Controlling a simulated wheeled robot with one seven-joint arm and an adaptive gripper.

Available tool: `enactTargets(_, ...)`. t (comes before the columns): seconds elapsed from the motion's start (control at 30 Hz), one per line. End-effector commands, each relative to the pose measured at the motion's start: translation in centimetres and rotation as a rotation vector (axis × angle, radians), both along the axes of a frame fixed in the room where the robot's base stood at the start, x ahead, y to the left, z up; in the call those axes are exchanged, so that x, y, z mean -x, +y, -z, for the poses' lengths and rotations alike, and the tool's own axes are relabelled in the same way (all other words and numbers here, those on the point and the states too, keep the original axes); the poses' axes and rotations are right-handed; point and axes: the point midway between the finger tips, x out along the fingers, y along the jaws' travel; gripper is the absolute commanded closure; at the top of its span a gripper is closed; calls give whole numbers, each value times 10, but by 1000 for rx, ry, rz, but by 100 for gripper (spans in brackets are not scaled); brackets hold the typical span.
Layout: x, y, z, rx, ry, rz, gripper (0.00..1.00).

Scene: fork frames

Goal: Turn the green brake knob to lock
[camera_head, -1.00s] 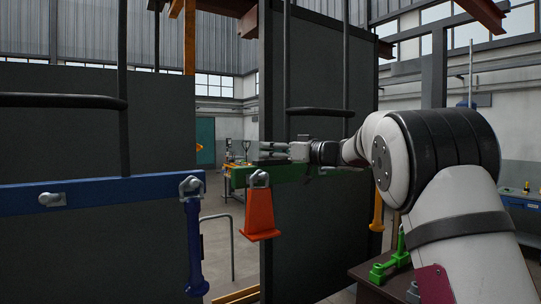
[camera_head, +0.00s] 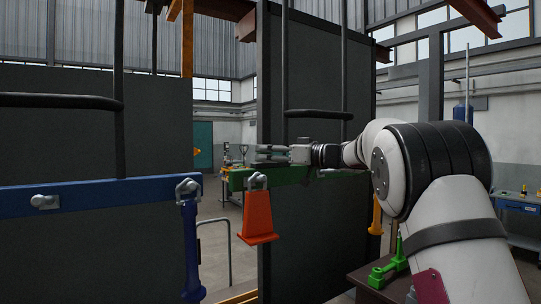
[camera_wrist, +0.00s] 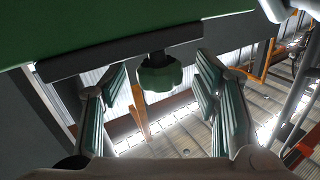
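The green brake knob (camera_wrist: 160,74) shows in the wrist view, with a lobed rim on a dark stem below a dark plate (camera_wrist: 120,52). My gripper (camera_wrist: 163,84) is open, with one pair of green-padded fingers on each side of the knob and visible gaps between. Whether the fingers are level with the knob in depth is hard to tell. In the head view my gripper (camera_head: 268,153) is at the green bar (camera_head: 290,176) on the right dark panel; the knob cannot be made out there.
An orange cone-shaped handle (camera_head: 258,216) hangs near the green bar's left end. A blue bar (camera_head: 90,195) with a blue handle (camera_head: 191,250) crosses the left panel. A green clamp-like part (camera_head: 390,264) sits on a brown table at lower right.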

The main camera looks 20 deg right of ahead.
Motion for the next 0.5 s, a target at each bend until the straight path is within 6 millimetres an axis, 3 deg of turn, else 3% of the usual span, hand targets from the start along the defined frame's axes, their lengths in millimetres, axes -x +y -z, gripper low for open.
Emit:
enactTargets(0.27,6,-8,-1,0,0,3,44)
enactTargets(0.5,38,-39,-2,0,-2,5,44)
